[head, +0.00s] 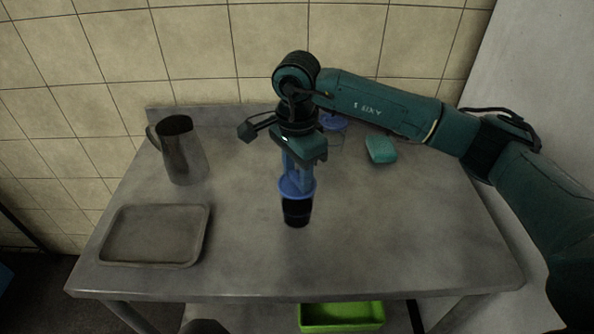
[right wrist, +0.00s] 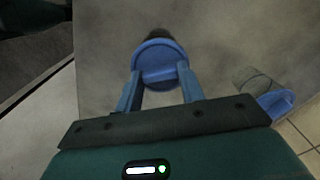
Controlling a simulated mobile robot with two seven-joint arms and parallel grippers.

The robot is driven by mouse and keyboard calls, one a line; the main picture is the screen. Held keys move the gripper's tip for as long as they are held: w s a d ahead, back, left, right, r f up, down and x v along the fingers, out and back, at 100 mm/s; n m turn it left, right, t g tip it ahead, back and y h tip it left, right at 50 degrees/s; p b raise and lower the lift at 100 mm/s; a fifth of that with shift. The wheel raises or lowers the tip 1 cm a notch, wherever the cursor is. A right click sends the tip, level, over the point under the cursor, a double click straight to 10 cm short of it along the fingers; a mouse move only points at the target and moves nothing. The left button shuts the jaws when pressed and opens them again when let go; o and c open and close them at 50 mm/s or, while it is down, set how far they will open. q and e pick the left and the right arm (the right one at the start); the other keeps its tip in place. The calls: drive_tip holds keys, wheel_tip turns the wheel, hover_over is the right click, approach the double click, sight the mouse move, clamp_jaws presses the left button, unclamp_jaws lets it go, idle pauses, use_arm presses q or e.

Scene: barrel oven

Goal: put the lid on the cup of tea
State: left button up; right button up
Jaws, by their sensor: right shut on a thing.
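My right gripper (head: 297,179) points down over the table, its blue fingers shut on a round blue lid (head: 297,188). The lid also shows between the fingers in the right wrist view (right wrist: 160,62). The cup of tea (head: 297,212), small and dark, stands upright on the table directly below the lid. Only a dark edge of the cup (right wrist: 161,33) shows past the lid in the right wrist view. The lid covers the cup's mouth from view; I cannot tell whether it touches the rim. My left gripper is not in view.
A clear cup with blue (head: 333,122) stands behind my right arm. A teal sponge-like block (head: 381,149) lies at the right. A metal jug (head: 183,150) and a grey tray (head: 154,236) are on the left. A green bin (head: 341,317) is below the table's front edge.

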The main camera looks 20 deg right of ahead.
drive_tip(key=shift+f+b, duration=0.25)
drive_tip(key=shift+b, duration=0.45)
idle(1.1)
idle(0.4)
drive_tip(key=o, duration=1.5)
drive_tip(key=shift+r, duration=0.15)
drive_tip(key=shift+r+p, duration=0.9)
drive_tip(key=shift+r, duration=0.85)
drive_tip(key=shift+r+p, duration=0.8)
drive_tip(key=shift+r, duration=0.9)
